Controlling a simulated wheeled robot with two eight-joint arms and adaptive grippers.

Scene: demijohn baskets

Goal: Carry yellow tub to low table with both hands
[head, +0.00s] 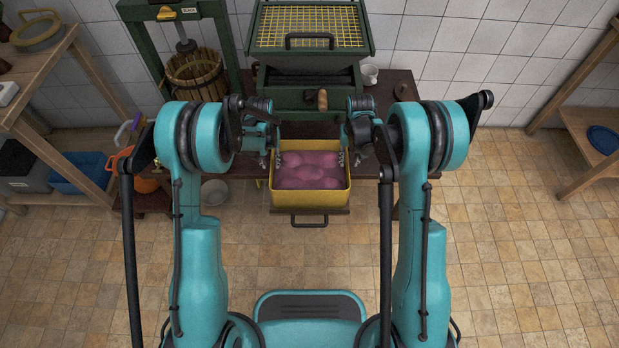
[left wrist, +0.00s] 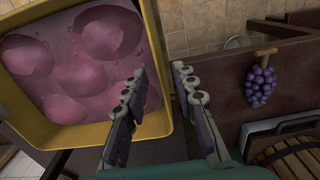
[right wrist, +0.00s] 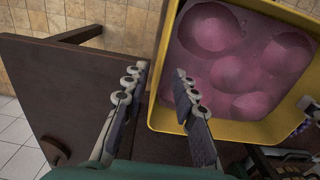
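The yellow tub (head: 311,200), filled with pink contents, is at the front of the dark brown bench (head: 228,165) in the head view. It also shows in the left wrist view (left wrist: 95,135) and the right wrist view (right wrist: 232,132). My left gripper (head: 272,160) is at the tub's left wall, its fingers (left wrist: 160,72) apart, one over the inner side and one outside. My right gripper (head: 347,158) is at the right wall, its fingers (right wrist: 158,72) apart in the same way. Contact with the rim cannot be told. I cannot tell which surface is the low table.
A green machine with a yellow grid (head: 311,27) stands behind the tub, with a white mug (head: 369,75) beside it. A press with a wooden basket (head: 197,76) is at the left. A shelf with a blue dish (head: 603,139) is at the right. The tiled floor (head: 520,250) is clear.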

